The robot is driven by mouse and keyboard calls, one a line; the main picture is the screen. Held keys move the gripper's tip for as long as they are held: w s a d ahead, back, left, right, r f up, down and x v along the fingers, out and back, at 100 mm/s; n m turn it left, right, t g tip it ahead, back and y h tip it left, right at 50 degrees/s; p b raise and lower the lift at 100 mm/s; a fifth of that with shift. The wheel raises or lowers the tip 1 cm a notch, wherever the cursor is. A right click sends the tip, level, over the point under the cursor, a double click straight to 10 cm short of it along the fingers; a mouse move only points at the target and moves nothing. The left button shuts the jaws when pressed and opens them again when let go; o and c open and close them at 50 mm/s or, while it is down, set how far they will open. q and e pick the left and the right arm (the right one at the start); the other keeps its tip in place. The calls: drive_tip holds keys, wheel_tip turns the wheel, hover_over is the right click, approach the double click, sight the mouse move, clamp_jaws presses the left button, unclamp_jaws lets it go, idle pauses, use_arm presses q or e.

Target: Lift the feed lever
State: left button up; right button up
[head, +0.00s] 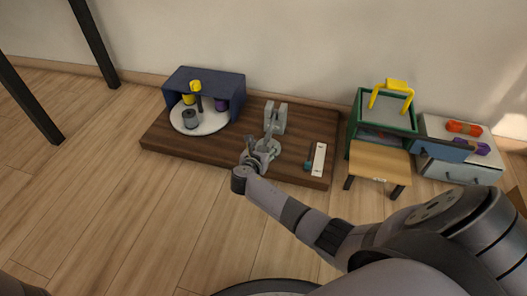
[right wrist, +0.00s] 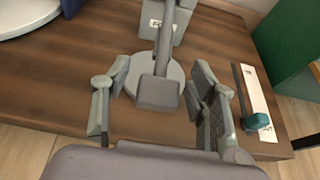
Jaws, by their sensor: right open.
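The feed lever (right wrist: 160,91) is a grey bar with a blocky end, coming down from a grey stand (right wrist: 180,22) whose label is partly covered. Its end is over a round grey base plate (right wrist: 128,72). In the head view the stand (head: 280,118) is at the middle of the dark wooden board (head: 190,148). My right gripper (right wrist: 160,68) is open, with one finger on each side of the lever's end; gaps show on both sides. In the head view my right gripper (head: 259,150) partly hides the base plate. My left gripper is not in view.
A white strip (head: 319,159) with a teal knob (head: 307,167) is right of the lever. A white turntable (head: 212,124) with spools stands before a blue housing (head: 207,76). Farther right are a green box (head: 358,122), a wooden stool (head: 379,160) and a drawer unit (head: 459,173).

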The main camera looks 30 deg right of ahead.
drive_tip(key=shift+d, duration=0.1)
drive_tip(key=shift+c, duration=0.3)
clamp_jaws()
idle(0.4)
